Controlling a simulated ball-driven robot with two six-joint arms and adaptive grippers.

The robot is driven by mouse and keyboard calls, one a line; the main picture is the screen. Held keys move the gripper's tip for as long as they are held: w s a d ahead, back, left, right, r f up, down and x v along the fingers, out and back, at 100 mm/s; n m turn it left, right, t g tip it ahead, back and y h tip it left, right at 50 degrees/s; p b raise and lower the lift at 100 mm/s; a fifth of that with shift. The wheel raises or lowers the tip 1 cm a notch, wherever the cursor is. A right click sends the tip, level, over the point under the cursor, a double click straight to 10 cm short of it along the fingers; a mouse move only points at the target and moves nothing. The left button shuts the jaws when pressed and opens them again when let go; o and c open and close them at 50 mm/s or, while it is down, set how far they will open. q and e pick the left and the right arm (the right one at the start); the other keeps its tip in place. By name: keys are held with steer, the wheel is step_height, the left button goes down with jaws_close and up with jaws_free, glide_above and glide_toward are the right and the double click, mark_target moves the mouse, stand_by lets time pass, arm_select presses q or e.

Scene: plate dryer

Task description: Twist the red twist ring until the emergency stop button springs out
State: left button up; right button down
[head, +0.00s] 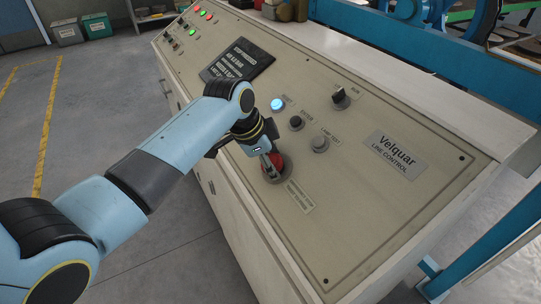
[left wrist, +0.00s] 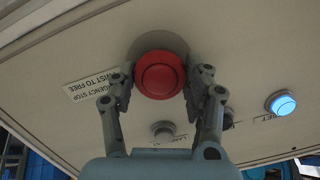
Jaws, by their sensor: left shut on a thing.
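The red twist ring of the emergency stop button (head: 276,161) stands on the sloped panel of the line control console, partly hidden by my gripper in the head view. In the left wrist view the round red button (left wrist: 160,75) shows face-on, with a grey round base behind it. My left gripper (head: 269,163) reaches down to it, and it also shows in the left wrist view (left wrist: 160,82). Its two fingers are shut on the red ring, one on each side. My right gripper is in neither view.
A lit blue button (head: 278,104), a black button (head: 296,122), a grey lamp test button (head: 320,143) and a black selector knob (head: 340,97) sit close by on the panel (head: 365,215). A blue rail runs behind the console.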

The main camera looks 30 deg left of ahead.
arm_select(q)
steer(key=shift+m+p, duration=0.35)
steer(key=shift+m, duration=0.45)
steer(key=o, duration=1.2)
steer(key=v, duration=1.2)
steer(key=shift+s+f, duration=0.1)
steer(key=shift+s, duration=0.05)
